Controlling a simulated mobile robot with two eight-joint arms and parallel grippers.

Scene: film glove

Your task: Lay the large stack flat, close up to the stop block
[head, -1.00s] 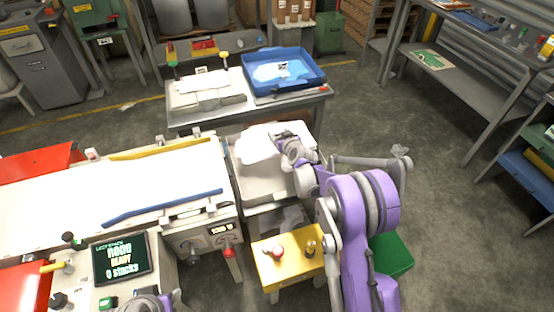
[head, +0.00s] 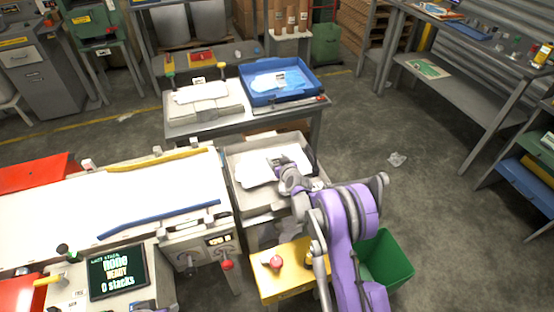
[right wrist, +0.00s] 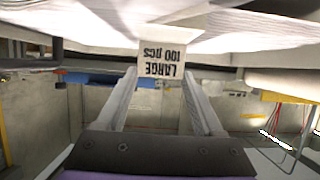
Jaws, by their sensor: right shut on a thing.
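The large stack (head: 258,172) is a flat white pile at the grey tray (head: 232,160), right of the white work surface. My right gripper (head: 283,172) is shut on its near right edge. In the right wrist view the two fingers (right wrist: 160,85) flank a white band (right wrist: 160,66) printed "LARGE 100 pcs", upside down, and white sheets (right wrist: 90,22) spread out beyond. I cannot tell whether the stack touches the tray floor. I cannot pick out the stop block. My left gripper is not visible.
Behind stands a table with a blue tray (head: 312,80) and a grey block (head: 180,112) bearing white sheets. A yellow stand (head: 277,288) with a red knob and a green bin (head: 390,262) are near my right arm. A display (head: 118,270) reads "0 stacks". Floor at right is mostly clear.

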